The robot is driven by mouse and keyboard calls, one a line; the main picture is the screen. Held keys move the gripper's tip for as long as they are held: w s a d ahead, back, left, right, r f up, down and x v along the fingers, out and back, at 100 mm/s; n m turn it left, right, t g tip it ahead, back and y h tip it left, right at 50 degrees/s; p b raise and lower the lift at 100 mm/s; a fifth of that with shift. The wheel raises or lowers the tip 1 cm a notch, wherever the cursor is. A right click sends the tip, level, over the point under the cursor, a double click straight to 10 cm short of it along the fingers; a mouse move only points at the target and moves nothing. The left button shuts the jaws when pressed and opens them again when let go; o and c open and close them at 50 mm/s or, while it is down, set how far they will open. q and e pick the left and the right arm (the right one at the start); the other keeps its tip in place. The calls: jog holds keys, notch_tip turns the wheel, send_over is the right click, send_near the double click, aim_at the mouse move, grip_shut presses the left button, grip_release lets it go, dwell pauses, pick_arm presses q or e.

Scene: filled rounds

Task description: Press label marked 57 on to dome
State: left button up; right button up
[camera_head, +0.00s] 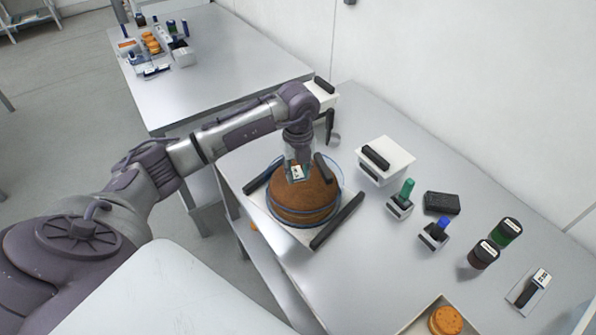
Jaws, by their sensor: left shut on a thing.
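The brown dome (305,205) sits on a pale square board with black bars (338,219) along its sides, and thin blue rings run around it. My left gripper (298,172) points down over the top of the dome and is shut on a small white label (297,173) with dark marks. The number on it is too small to read. The label is at or just above the dome's surface; I cannot tell if they touch. My right gripper is not in view.
To the right stand a white box with a black handle (387,158), green (401,199) and blue (435,233) handled stamps, a black block (442,203), dark jars (484,253) and a pale plate (527,290). An orange round (445,320) lies in a tray in front.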

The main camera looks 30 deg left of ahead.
pick_arm(q)
jog(key=shift+f, duration=0.35)
jog(key=o, duration=1.3)
jog(key=shift+r+p, duration=2.15)
jog(key=shift+r, duration=1.4)
